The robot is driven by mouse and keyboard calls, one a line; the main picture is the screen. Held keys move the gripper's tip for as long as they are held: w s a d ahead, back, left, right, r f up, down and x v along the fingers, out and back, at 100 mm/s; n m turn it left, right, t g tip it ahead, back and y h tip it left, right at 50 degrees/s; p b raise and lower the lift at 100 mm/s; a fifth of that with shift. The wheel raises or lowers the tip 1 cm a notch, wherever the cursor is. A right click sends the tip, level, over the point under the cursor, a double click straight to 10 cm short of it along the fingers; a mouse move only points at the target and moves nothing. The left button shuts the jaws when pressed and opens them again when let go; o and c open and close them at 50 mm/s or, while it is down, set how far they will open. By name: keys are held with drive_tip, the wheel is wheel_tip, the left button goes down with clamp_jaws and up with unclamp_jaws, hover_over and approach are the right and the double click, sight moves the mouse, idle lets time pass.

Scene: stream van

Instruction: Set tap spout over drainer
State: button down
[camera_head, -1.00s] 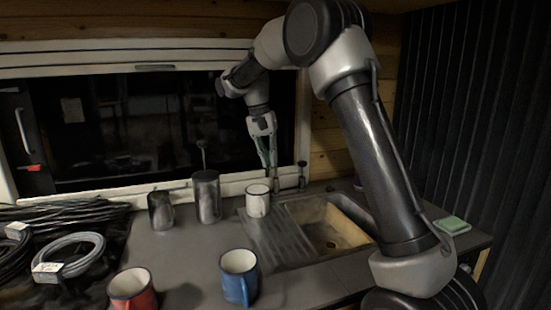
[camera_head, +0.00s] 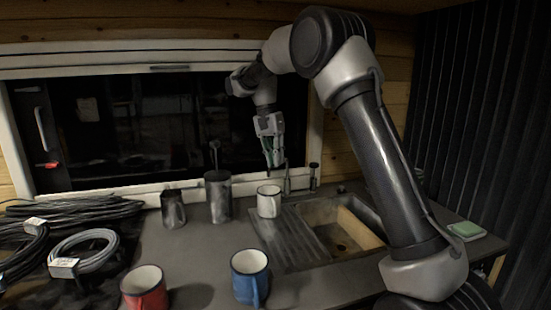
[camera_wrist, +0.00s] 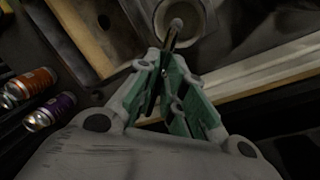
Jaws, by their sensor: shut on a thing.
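My gripper (camera_head: 269,160) points down over the back of the ribbed drainer (camera_head: 285,238), above a white mug (camera_head: 269,203). In the wrist view its green-padded fingers (camera_wrist: 168,60) are shut on a thin, brownish rod, which looks like the tap spout (camera_wrist: 172,38). The rod's round end lies across the mug (camera_wrist: 160,12) as seen from the wrist. The fingers hide most of the rod, and I cannot tell its height above the mug. The sink basin (camera_head: 326,236) is right of the drainer.
Blue (camera_head: 249,276) and red (camera_head: 144,290) mugs stand in front. Cables (camera_head: 70,215) lie at left. A green sponge (camera_head: 466,230) is right of the sink.

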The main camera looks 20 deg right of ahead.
drive_tip(key=c, duration=1.5)
unclamp_jaws()
wheel_tip(320, 180, up, 10)
